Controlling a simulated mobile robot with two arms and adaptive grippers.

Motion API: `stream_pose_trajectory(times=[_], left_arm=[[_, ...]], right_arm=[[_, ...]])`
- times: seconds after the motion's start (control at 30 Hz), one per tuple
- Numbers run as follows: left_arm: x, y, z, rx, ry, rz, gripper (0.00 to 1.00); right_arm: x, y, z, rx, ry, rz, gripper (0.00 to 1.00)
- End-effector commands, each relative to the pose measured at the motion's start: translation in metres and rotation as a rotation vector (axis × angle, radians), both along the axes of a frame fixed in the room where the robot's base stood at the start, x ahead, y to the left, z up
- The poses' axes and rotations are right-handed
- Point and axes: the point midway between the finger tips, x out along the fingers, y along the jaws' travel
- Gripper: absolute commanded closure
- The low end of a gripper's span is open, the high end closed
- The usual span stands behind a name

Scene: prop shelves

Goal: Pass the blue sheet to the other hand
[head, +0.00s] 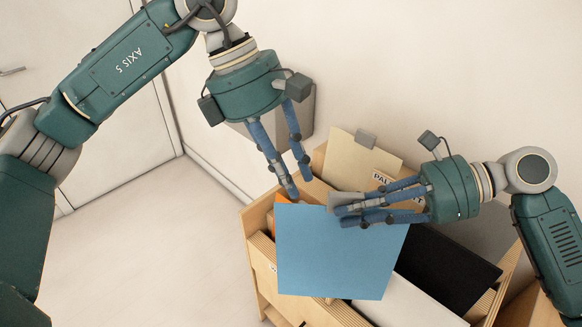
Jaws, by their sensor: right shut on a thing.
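The blue sheet (335,262) hangs in front of the wooden prop shelf in the head view, with its flat face toward me. My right gripper (343,213) reaches in from the right and is shut on the sheet near its upper right edge. My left gripper (299,186) points down from above, with its fingertips close to the sheet's upper left edge. Its fingers look apart, with nothing clearly held between them. Whether a left fingertip touches the sheet cannot be told. The sheet hides part of the shelf behind it.
The wooden shelf (257,262) holds a cream board (350,160), a black board (440,268) and a white board (405,305). A small orange piece (281,198) shows behind the sheet. A wall stands close behind; open floor (150,250) lies to the left.

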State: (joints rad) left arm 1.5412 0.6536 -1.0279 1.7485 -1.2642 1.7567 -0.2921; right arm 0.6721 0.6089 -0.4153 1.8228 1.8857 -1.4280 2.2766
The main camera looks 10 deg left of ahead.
Motion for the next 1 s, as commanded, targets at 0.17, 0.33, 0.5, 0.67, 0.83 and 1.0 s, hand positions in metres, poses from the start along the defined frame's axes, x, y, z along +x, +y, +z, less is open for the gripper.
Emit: stream_pose_trajectory(times=[0.17,0.33,0.5,0.67,0.83,1.0], left_arm=[[-0.003,-0.011,-0.028,-0.001,0.007,-0.002,0.76],[-0.005,-0.025,-0.058,-0.003,0.007,-0.001,0.76],[-0.007,-0.036,-0.083,-0.006,0.007,0.0,0.76],[-0.008,-0.042,-0.098,-0.005,0.006,0.0,0.76],[-0.008,-0.045,-0.103,-0.006,0.005,0.001,0.76],[-0.008,-0.045,-0.103,-0.007,0.005,0.001,0.76]], right_arm=[[0.0,0.0,0.0,0.001,0.0,0.0,1.0],[0.0,0.0,0.001,0.001,0.0,0.0,1.0],[0.0,0.0,0.001,0.001,0.0,0.0,1.0],[0.0,0.0,0.001,0.001,-0.001,0.0,1.0],[0.0,0.0,0.001,0.001,-0.001,0.0,1.0],[0.0,0.0,0.001,0.001,-0.001,0.0,1.0]])
